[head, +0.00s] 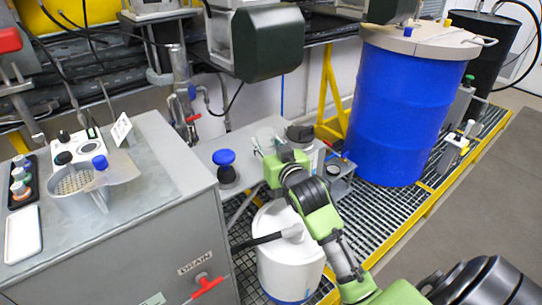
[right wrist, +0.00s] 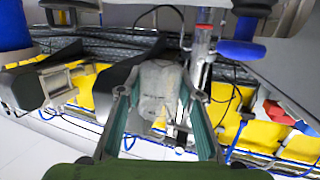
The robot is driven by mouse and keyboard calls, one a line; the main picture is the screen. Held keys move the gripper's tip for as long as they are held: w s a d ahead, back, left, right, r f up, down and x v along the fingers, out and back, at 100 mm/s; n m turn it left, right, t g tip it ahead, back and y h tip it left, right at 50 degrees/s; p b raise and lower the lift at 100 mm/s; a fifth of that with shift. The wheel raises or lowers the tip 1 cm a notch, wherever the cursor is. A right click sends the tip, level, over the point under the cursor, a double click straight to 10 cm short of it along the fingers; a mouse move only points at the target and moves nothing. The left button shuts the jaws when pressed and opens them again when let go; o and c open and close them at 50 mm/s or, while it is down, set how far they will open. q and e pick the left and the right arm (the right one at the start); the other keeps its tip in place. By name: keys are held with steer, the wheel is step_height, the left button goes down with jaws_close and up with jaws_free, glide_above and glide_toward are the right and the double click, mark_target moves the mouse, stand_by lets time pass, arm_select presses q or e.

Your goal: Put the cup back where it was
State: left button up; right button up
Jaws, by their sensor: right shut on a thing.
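A clear, translucent cup (head: 266,141) shows at the middle of the head view, close to the grey side shelf, partly hidden by my right gripper (head: 284,165). In the right wrist view the cup (right wrist: 159,85) stands between the two teal-lined fingers of my right gripper (right wrist: 160,100), which is shut on it. I cannot tell whether the cup's base touches a surface. My left gripper is in neither view.
A blue-capped bottle (head: 225,166) stands left of the cup, and a dark-lidded container (head: 300,136) is just right of it. A white drum (head: 288,262) is below my arm. A large blue drum (head: 402,110) stands at right. A grey cabinet (head: 150,225) fills the left.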

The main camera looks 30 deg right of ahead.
steer(key=w+d+f, duration=0.2)
steer(key=w+f, duration=0.1)
steer(key=w+d+f, duration=0.3)
steer(key=shift+w+d+f, duration=0.1)
steer(key=shift+d+f, duration=0.15)
steer(key=shift+f, duration=0.05)
steer(key=shift+w+d+f, duration=0.4)
steer(key=shift+w+f, duration=0.05)
steer(key=shift+f, duration=1.8)
steer(key=o, duration=1.2)
steer(key=shift+f, duration=0.1)
steer(key=shift+c, duration=0.2)
